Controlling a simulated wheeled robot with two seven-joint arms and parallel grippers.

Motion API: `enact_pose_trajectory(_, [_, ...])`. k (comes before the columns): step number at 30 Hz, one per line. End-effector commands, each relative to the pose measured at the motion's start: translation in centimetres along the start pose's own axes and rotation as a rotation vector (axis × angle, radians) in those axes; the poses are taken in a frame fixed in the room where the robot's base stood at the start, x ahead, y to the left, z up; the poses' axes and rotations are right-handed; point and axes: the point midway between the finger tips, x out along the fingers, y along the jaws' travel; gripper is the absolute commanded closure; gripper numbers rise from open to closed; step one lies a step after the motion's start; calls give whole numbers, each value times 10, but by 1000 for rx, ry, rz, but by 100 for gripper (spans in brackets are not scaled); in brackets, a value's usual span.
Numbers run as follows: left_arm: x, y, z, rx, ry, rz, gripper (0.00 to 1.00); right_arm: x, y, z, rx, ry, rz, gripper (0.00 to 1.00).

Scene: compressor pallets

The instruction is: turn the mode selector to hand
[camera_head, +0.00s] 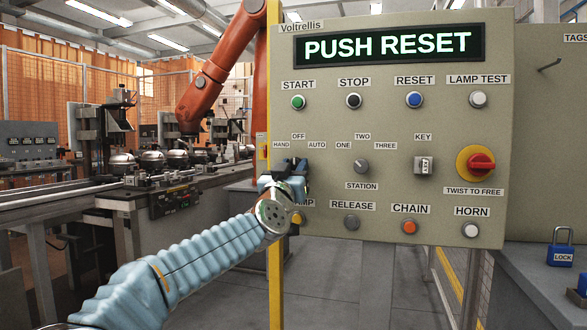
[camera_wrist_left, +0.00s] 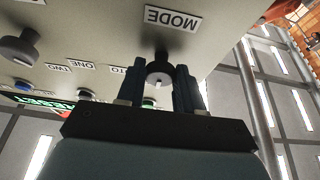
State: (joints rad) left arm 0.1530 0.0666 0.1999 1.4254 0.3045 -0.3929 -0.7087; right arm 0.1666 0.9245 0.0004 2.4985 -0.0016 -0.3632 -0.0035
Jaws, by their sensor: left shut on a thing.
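The mode selector is a dark round knob (camera_wrist_left: 159,74) on the panel, beside the MODE label (camera_wrist_left: 173,18), in the left wrist view. My left gripper (camera_wrist_left: 160,88) has one finger on each side of this knob and is shut on it. In the head view my left gripper (camera_head: 292,168) covers the selector, so its pointer direction cannot be read. The HAND label (camera_head: 282,144), OFF label (camera_head: 298,136) and AUTO label (camera_head: 317,146) show around it. My right gripper is not in view.
The grey control panel (camera_head: 440,135) has a display (camera_head: 388,45) reading PUSH RESET. The station knob (camera_head: 361,166), key switch (camera_head: 424,166) and red emergency stop (camera_head: 481,163) are to the right.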

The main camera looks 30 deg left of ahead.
Motion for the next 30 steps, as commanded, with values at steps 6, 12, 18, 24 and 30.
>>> enact_pose_trajectory(6, [1,2,-2,-91,-2,-36,95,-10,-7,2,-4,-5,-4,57])
enact_pose_trajectory(12, [2,3,-3,-234,-3,-95,95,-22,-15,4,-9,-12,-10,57])
enact_pose_trajectory(18, [1,4,-4,-393,-2,-160,95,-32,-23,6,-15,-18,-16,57])
enact_pose_trajectory(24, [1,5,-3,-531,-2,-219,95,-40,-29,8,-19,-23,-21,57])
enact_pose_trajectory(30, [1,4,-2,-630,-1,-261,95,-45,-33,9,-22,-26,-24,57])
